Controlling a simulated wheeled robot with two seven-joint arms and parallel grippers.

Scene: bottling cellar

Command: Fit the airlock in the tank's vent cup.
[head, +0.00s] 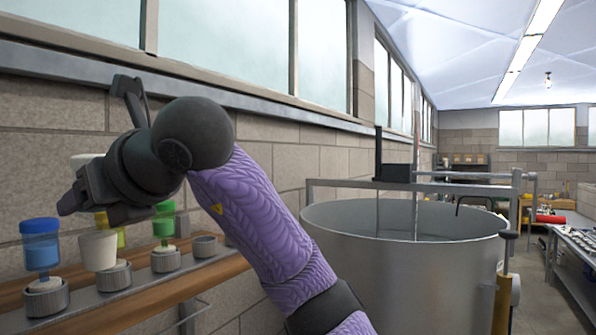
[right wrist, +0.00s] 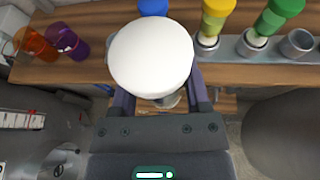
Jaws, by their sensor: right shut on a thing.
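My right gripper (head: 72,200) is shut on a white airlock and holds it upright above the wall shelf. Its pale lower part (head: 98,250) shows below the fingers in the head view, and its white round top (right wrist: 152,58) fills the middle of the right wrist view. The fingers hide its middle. A large open steel tank (head: 400,262) stands to the right, clear of the gripper. I cannot make out a vent cup on the tank. My left gripper is not in view.
A blue airlock (head: 41,245), a yellow one (head: 120,237) and a green one (head: 165,225) stand in grey cups on the wooden shelf. An empty cup (head: 204,246) is at the row's right end. Orange (right wrist: 35,43) and purple (right wrist: 68,40) containers show in the wrist view.

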